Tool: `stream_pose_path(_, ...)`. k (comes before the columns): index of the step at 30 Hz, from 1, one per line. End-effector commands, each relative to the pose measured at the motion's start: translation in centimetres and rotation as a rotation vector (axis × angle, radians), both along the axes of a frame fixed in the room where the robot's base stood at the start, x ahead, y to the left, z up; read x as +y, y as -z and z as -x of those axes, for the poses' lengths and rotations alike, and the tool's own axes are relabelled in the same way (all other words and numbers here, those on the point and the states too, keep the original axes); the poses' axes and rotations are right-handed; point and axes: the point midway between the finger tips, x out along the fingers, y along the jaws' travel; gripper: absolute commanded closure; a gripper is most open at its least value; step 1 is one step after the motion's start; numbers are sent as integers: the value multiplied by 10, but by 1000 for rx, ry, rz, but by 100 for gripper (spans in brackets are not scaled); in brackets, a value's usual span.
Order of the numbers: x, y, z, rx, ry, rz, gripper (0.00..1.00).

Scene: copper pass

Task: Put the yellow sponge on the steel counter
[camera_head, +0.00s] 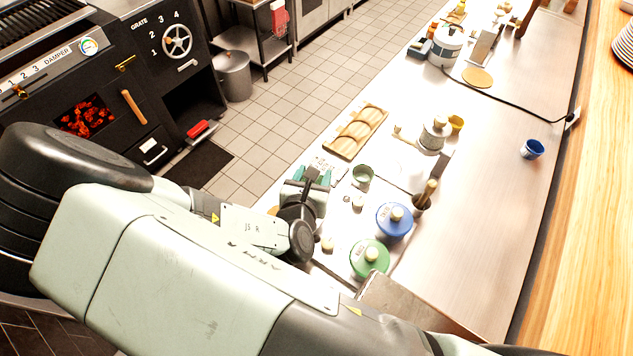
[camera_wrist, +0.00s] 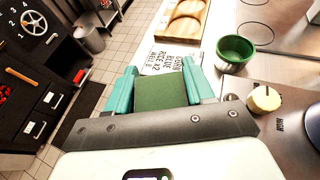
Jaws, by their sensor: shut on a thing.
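My gripper (camera_wrist: 160,82) has its two teal fingers shut on a sponge (camera_wrist: 160,93), seen as a flat green face like a scouring side. No yellow shows on it, and its sides and underside are hidden. In the head view, my gripper (camera_head: 318,176) is over the left edge area of the steel counter (camera_head: 490,140). My arm covers much of that area, and the sponge cannot be made out there. Whether the sponge touches anything below cannot be told.
A printed card (camera_wrist: 172,58) lies just beyond the fingers. A green cup (camera_wrist: 235,52) and a cream knob (camera_wrist: 264,98) are to their right. A wooden tray (camera_head: 356,132), blue-lidded pot (camera_head: 394,222) and green-lidded pot (camera_head: 369,260) stand nearby. The counter's right part has clear room.

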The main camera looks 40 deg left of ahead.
Motion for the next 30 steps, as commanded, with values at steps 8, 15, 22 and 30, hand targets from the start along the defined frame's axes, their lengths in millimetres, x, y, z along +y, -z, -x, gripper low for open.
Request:
stream_pose_path(8, 0, 30, -1, 0, 1, 0, 76)
stream_pose_path(15, 0, 40, 0, 0, 2, -2, 76)
stream_pose_path(22, 0, 43, 0, -1, 1, -1, 44)
stream_pose_path(30, 0, 43, 0, 0, 2, -2, 22)
